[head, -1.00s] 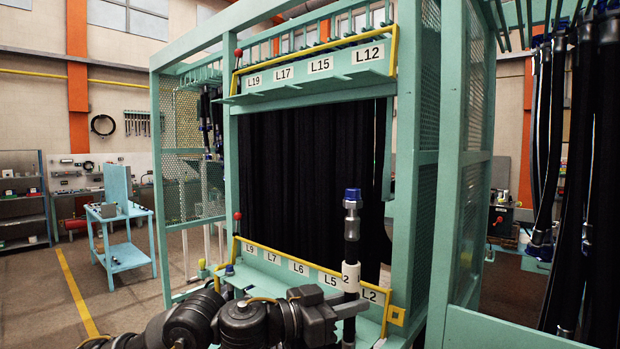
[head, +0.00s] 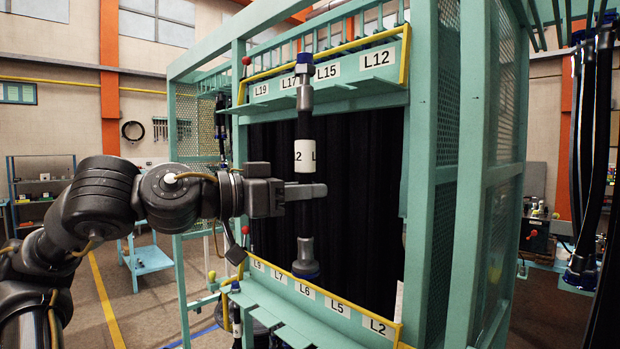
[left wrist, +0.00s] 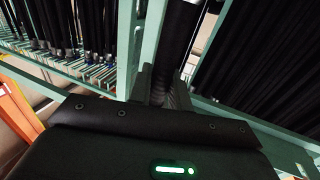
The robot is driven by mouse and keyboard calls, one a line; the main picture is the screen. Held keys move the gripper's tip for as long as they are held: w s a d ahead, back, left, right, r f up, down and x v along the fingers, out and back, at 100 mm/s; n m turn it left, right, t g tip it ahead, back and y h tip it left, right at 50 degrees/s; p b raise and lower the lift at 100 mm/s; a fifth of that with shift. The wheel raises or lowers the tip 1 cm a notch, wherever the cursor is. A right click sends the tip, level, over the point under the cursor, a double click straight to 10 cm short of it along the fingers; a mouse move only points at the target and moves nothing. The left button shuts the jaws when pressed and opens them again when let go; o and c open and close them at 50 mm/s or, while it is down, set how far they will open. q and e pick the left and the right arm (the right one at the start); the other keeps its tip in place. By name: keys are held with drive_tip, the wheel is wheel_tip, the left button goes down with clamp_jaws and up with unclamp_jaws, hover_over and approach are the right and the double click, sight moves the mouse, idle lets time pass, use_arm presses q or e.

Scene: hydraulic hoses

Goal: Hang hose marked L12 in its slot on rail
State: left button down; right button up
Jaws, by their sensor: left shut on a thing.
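The hose (head: 304,124) is a short black hose with metal fittings, blue end caps and a white label; the label shows "2" and part of an "L". It hangs upright in the head view, in front of the rack. My left gripper (head: 305,191) is shut on it below the label. The hose's top covers part of the L17 label on the upper rail (head: 330,75). The L12 slot label (head: 376,59) is at that rail's right end, apart from the hose. In the left wrist view the black hose (left wrist: 179,45) runs up from the fingers. My right gripper is not in view.
The lower rail (head: 320,298) carries labels L9 to L2. Yellow bars edge both rails. A green post (head: 421,150) stands right of the opening, with mesh panels beyond. More black hoses (head: 583,150) hang at the far right. Dark hoses fill the rack behind the held one.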

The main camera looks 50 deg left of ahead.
use_arm(q)
drive_tip(key=shift+s+r+y, duration=0.3)
drive_tip(key=shift+s+r, duration=0.05)
drive_tip(key=shift+r, duration=0.2)
drive_tip(key=shift+s+r, duration=0.15)
drive_tip(key=shift+s, duration=0.1)
drive_tip(key=shift+w+a, duration=0.15)
drive_tip(key=shift+a, duration=0.05)
drive_tip(key=shift+a+p+x, duration=0.2)
drive_tip(key=shift+p+x, duration=0.85)
drive_tip(key=shift+x, duration=0.2)
drive_tip(key=w+p, duration=0.2)
drive_tip(key=w, duration=0.8)
drive_tip(key=shift+w+a+f, duration=0.15)
drive_tip(key=shift+w+f, duration=0.05)
drive_tip(key=shift+f, duration=0.2)
